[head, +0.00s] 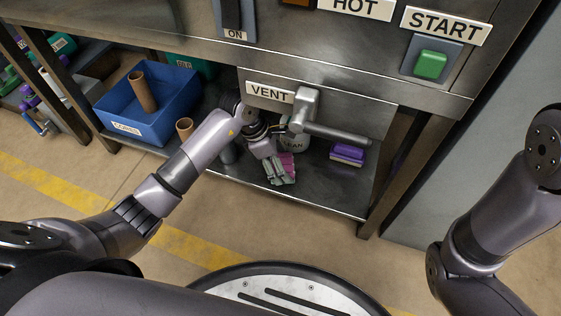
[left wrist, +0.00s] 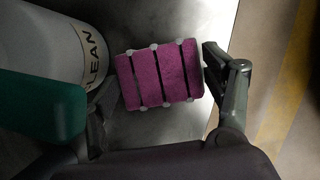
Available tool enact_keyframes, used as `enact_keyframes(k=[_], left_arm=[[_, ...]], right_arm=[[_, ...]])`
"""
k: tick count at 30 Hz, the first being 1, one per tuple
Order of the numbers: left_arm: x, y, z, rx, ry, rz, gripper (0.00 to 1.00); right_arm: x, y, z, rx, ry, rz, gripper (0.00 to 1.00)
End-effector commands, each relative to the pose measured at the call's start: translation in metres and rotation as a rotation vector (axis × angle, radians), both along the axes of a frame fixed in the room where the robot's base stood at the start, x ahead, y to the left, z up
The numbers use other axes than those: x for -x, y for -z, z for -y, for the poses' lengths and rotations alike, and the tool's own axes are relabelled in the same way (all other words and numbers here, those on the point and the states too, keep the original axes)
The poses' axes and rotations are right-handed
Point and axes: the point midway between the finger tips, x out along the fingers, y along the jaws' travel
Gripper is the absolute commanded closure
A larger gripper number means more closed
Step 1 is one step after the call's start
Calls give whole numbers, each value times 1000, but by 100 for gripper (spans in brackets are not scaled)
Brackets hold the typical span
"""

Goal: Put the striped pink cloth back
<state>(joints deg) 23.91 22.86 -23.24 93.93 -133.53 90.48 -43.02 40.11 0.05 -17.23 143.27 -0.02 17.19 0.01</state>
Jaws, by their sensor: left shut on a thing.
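The striped pink cloth (left wrist: 160,76) is a small pink block with dark stripes and pale edge spots in the left wrist view. My left gripper (left wrist: 157,82) is shut on it, with one finger at each side. In the head view the left gripper (head: 280,172) is low over the shelf under the machine, and only a little pink of the cloth (head: 288,160) shows beside its fingers. Whether the cloth touches the shelf is hard to tell. My right arm is at the right edge of the head view, its gripper out of frame.
A white bottle marked CLEAN (head: 299,142) stands close behind the left gripper. A purple block (head: 347,153) lies on the shelf (head: 325,190) to the right. A blue bin (head: 125,125) with a brown tube is at left. The VENT handle (head: 335,134) juts out above.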

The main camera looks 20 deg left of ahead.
Motion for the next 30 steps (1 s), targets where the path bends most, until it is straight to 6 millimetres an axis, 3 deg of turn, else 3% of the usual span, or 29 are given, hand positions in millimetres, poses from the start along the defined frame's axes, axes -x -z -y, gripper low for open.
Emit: enact_keyframes(k=[10,20,30], left_arm=[[0,1,0,0,0,0,6],[0,-1,0,0,0,0,6],[5,-47,-17,-4,0,1,6]], right_arm=[[0,1,0,0,0,1,100],[0,-1,0,0,0,1,100],[0,-38,0,0,1,0,100]])
